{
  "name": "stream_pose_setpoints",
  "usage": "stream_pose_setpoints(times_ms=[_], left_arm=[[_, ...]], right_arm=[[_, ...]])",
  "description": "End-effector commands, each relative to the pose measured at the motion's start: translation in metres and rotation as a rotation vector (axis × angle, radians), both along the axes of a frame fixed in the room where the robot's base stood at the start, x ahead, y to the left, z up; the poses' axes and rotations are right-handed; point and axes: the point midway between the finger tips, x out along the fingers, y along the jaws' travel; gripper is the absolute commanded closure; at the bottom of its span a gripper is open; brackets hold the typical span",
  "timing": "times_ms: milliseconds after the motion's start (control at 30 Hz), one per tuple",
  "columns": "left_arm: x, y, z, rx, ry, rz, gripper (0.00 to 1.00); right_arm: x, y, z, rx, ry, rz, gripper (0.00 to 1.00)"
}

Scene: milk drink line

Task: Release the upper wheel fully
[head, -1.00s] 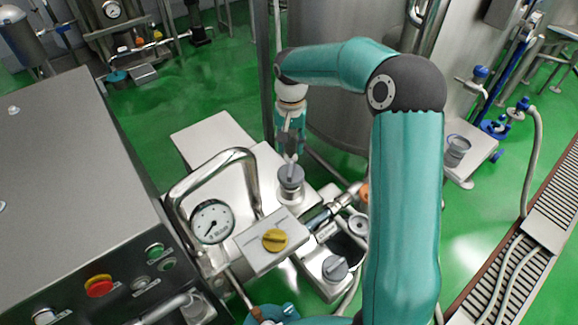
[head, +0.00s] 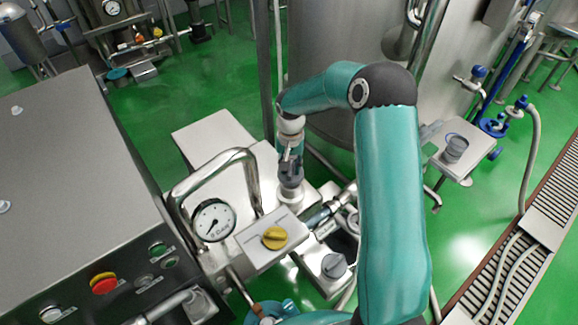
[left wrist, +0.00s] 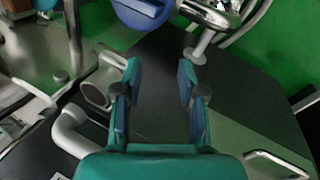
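The upper wheel (head: 290,190) is a grey round knob on a pale metal block, left of the steel piping in the head view. A second, lower grey wheel (head: 334,265) sits nearer on the same machine. My right gripper (head: 290,168) points down right at the upper wheel and covers part of its top. Its dark fingers are too small and overlapped to tell whether they grip the wheel. My left gripper (left wrist: 158,78) is open and empty in the left wrist view, its two teal fingers well apart above a dark surface.
A yellow knob (head: 275,238), a pressure gauge (head: 214,220) and a curved steel handle (head: 215,160) stand left of the wheels. A grey control cabinet (head: 75,170) fills the left. A large steel tank (head: 335,80) stands behind. The left wrist view shows a blue round part (left wrist: 142,10).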

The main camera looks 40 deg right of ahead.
Motion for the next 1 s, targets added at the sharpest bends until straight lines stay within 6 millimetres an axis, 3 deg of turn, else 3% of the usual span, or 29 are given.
stream_pose_setpoints(times_ms=[33, 133, 233, 267, 567, 1000], left_arm=[[0.0, 0.0, 0.0, 0.0, 0.0, 0.0, 0.6], [0.0, 0.0, 0.0, 0.0, 0.0, 0.0, 0.6], [0.0, 0.0, 0.0, 0.0, 0.0, 0.0, 0.6], [0.001, 0.001, 0.0, 0.001, -0.001, 0.006, 0.6], [0.0, 0.0, -0.004, 0.0, 0.0, 0.0, 0.6], [0.0, 0.0, -0.022, 0.0, 0.0, 0.0, 0.6]], right_arm=[[0.0, 0.0, 0.0, 0.0, 0.0, 0.0, 0.85], [0.0, 0.0, 0.0, 0.0, 0.0, 0.0, 1.0], [0.0, 0.0, 0.0, 0.001, -0.001, 0.0, 1.0], [-0.001, 0.011, 0.001, 0.001, 0.0, 0.004, 1.0], [0.002, 0.003, -0.001, 0.001, -0.002, 0.038, 1.0], [0.002, 0.001, -0.001, 0.0, -0.006, 0.317, 1.0]])
